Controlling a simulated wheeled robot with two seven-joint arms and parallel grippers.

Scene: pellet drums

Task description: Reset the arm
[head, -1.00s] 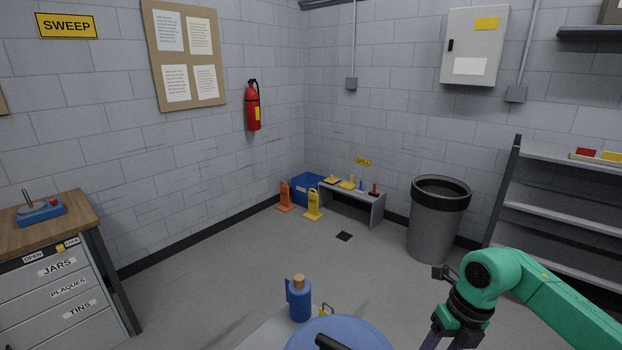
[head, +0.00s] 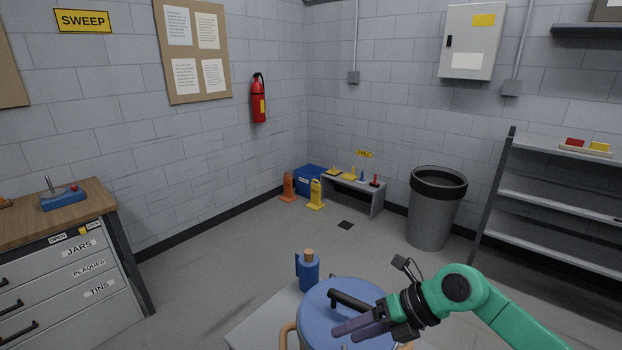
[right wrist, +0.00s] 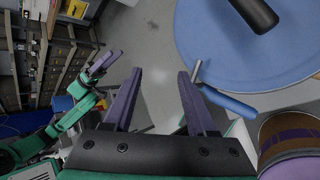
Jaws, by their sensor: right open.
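My right gripper (head: 342,334) is open and empty, its purple fingers beside the black handle (head: 350,301) in the head view. It is at the near right part of a drum's blue lid (head: 322,295). In the right wrist view, my right gripper (right wrist: 160,85) has its fingers spread with only floor between them. The blue lid (right wrist: 225,45) and its handle (right wrist: 258,12) lie to the right, with a blue tab by the right finger. My left gripper (right wrist: 104,68) shows small at the left of that view; its jaw state is unclear.
A blue bottle (head: 309,273) with a tan cap stands behind the drum. A drawer bench (head: 75,265) is at left; a grey bin (head: 432,225) and shelf rack (head: 540,208) are at right. The middle floor is clear.

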